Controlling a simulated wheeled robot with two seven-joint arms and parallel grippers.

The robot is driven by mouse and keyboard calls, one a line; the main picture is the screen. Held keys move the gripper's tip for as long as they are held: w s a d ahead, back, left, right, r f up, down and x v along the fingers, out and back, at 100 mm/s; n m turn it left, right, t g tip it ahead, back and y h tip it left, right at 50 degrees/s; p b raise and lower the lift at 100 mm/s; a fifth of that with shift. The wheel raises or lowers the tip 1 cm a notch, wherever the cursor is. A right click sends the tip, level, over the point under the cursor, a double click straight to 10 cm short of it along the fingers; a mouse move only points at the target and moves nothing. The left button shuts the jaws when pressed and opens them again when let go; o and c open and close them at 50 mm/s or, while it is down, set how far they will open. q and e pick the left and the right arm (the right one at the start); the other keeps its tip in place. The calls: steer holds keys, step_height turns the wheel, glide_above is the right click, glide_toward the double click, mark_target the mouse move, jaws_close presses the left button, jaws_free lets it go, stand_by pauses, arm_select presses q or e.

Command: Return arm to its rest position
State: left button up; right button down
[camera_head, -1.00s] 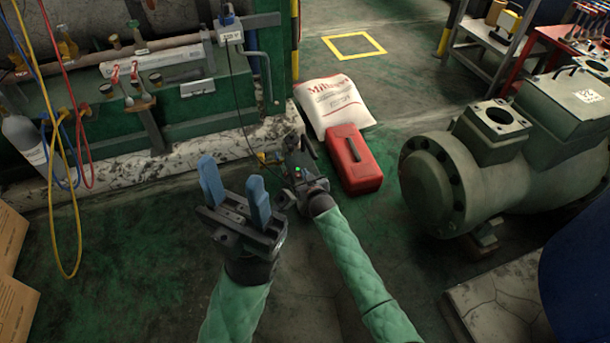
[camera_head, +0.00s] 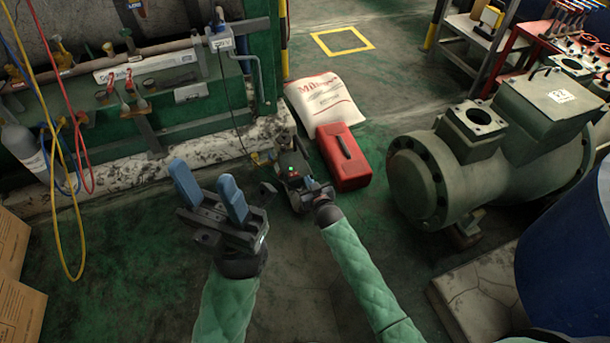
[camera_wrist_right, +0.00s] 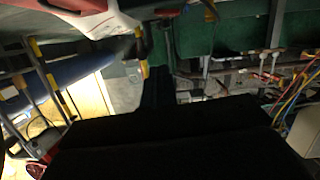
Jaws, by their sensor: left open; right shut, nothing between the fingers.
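My left gripper (camera_head: 208,180) is raised in the lower middle-left of the head view. Its two blue fingers point up and stand apart, with nothing between them.
A white sack (camera_head: 322,103) lies behind the red box. A large grey-green compressor (camera_head: 480,165) stands at right, with a blue drum (camera_head: 570,260) in front. Yellow, red and blue hoses (camera_head: 62,150) hang at left near cardboard boxes (camera_head: 15,305). Open floor (camera_head: 130,270) lies at lower left.

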steer(key=shift+s+d, duration=0.1)
steer(key=shift+s, duration=0.15)
stand_by(0.4)
